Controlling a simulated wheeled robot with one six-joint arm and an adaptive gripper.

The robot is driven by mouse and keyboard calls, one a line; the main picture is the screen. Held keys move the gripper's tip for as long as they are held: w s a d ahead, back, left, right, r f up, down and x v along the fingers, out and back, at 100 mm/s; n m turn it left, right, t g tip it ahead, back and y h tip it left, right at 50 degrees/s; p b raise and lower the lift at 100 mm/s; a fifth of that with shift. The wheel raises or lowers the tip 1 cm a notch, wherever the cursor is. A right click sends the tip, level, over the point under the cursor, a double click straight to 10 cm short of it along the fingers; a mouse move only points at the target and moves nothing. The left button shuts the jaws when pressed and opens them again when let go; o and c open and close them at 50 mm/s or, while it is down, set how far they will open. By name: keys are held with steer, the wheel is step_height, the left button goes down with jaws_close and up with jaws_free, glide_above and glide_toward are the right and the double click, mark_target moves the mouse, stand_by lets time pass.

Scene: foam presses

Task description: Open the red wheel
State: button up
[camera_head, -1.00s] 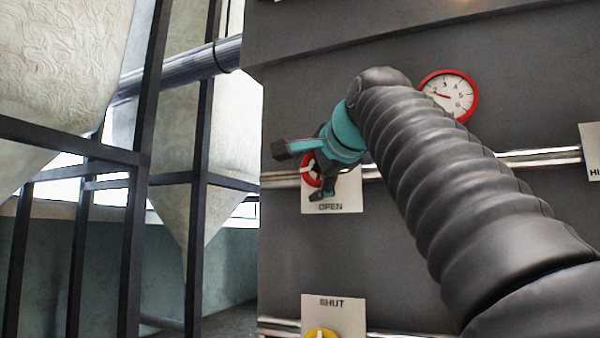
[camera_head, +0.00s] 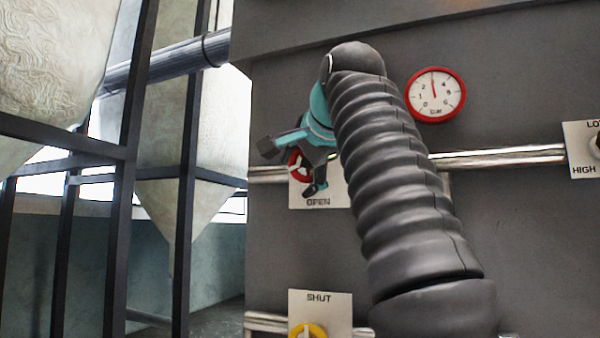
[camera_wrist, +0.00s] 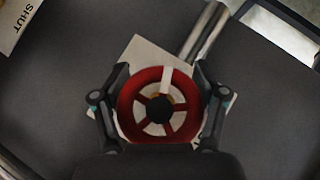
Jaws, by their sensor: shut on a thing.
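The red wheel (camera_wrist: 138,120) is a red ring with red spokes, a dark hub and one white mark on its rim. In the wrist view it sits between the two fingers of my gripper (camera_wrist: 160,108), which are shut on its rim from both sides. In the head view the wheel (camera_head: 296,166) shows in part behind my gripper (camera_head: 293,168), on a white plate (camera_head: 318,203) marked OPEN. The wheel's right side is hidden there by my gripper and arm. In the wrist view the white mark points up, slightly right.
A round red-rimmed gauge (camera_head: 436,95) is above right of the wheel. Silver pipe (camera_head: 500,157) runs along the grey panel. A yellow knob (camera_head: 307,331) on a SHUT plate (camera_head: 320,303) is below. A LOW/HIGH plate (camera_head: 582,160) is far right. Dark frame posts (camera_head: 187,150) stand left.

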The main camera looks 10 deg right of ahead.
mark_target(307, 169)
steer(key=shift+s+r, duration=0.15)
steer(key=shift+r, duration=0.05)
steer(key=o, duration=0.8)
steer(key=shift+f, duration=0.1)
steer(key=shift+s, duration=0.1)
steer(key=shift+v, duration=1)
steer(key=shift+s+d+f, duration=0.1)
steer(key=shift+s+f, duration=0.05)
steer(key=shift+s, duration=0.35)
steer(key=shift+s+d+f, duration=0.1)
steer(key=shift+s+f, duration=0.05)
steer(key=shift+s, duration=0.4)
steer(key=s, duration=0.9)
steer(key=shift+d+r, duration=0.1)
steer(key=shift+d, duration=0.1)
